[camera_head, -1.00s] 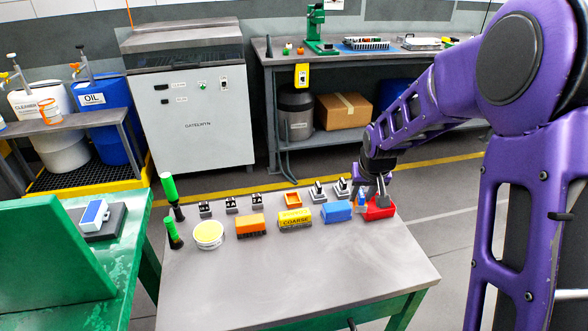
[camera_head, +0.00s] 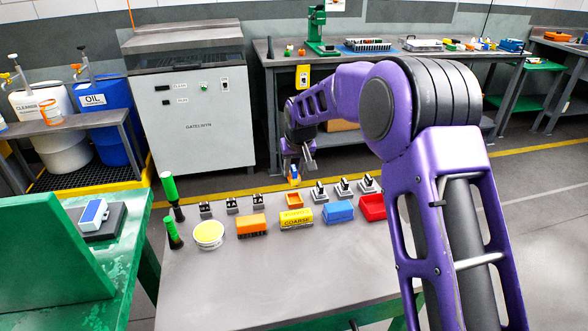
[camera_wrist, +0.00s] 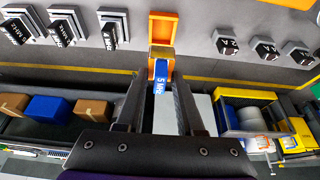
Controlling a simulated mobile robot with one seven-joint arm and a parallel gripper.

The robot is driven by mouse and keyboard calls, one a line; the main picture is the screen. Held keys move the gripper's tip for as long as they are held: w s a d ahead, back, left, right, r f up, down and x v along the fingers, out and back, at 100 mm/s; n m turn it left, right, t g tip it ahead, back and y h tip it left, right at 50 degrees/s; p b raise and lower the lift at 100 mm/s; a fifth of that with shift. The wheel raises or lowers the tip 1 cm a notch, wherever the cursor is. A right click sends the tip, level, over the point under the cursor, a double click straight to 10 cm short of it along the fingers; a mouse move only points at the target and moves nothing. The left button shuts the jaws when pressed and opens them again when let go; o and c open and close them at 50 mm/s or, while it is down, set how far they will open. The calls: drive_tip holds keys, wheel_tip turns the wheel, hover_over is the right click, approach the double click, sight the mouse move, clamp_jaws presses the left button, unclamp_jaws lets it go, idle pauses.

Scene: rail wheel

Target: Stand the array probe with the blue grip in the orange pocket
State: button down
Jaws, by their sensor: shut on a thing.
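The array probe (camera_wrist: 161,82) has a blue grip marked 5 MHz and an orange-brown end. My gripper (camera_wrist: 160,95) is shut on its blue grip. The orange pocket (camera_wrist: 163,28) is an open square holder on the grey table, and in the wrist view the probe's end overlaps its near edge. In the head view my gripper (camera_head: 295,163) holds the probe (camera_head: 294,178) just above and behind the orange pocket (camera_head: 294,201). The probe looks apart from the pocket, but the exact gap cannot be told.
The grey table (camera_head: 290,275) has clear room in front. Near the pocket stand a yellow COARSE block (camera_head: 296,220), a blue block (camera_head: 338,213), a red bin (camera_head: 372,207) and several small labelled stands (camera_head: 320,193). An orange block (camera_head: 251,226) and a yellow-topped tub (camera_head: 209,235) are left.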

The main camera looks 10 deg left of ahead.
sight(295, 184)
drive_tip(key=shift+f+b, duration=1.65)
drive_tip(key=shift+f, duration=0.85)
drive_tip(key=shift+f+b, duration=0.75)
drive_tip(key=shift+f, duration=0.25)
drive_tip(key=shift+c, duration=2.2)
unclamp_jaws()
drive_tip(key=p+v, duration=0.1)
drive_tip(key=v, duration=1.6)
drive_tip(key=shift+s+r, duration=0.15)
drive_tip(key=shift+r, duration=0.05)
